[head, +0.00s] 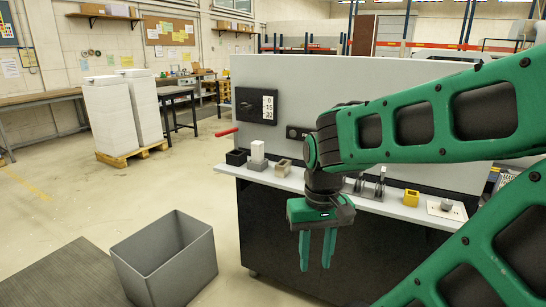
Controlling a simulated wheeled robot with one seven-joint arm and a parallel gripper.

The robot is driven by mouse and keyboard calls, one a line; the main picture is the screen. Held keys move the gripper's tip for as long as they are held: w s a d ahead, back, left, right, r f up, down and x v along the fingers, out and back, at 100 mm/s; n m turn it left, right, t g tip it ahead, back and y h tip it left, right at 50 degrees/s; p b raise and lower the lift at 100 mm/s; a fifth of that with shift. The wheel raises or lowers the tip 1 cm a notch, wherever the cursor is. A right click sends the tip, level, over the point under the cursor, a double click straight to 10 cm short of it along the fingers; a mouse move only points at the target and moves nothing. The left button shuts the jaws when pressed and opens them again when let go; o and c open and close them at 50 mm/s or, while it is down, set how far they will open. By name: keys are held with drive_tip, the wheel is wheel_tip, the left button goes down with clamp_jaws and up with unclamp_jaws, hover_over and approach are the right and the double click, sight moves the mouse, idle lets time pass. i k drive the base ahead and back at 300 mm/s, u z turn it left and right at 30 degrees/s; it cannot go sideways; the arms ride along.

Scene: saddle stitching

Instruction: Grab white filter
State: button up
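A small upright white block (257,151), the likeliest white filter, stands on the narrow grey ledge (228,169) of the machine near its left end. It has a paler grey base and sits between a black block (236,157) and a beige block (283,167). My gripper (316,268) points straight down in front of the ledge, right of and lower in the picture than the white block. Its two green fingers are apart with nothing between them. My arm hides part of the ledge and panel.
The grey panel (330,82) rises behind the ledge, with a red handle (226,132) at its left. Metal levers (369,186), a yellow block (411,198) and a small grey piece (446,205) are farther right. An open grey bin (165,262) stands on the floor at left.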

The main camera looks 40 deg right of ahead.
sight(257, 147)
drive_tip(key=z, duration=0.05)
drive_tip(key=i, duration=1)
drive_tip(key=u, duration=0.05)
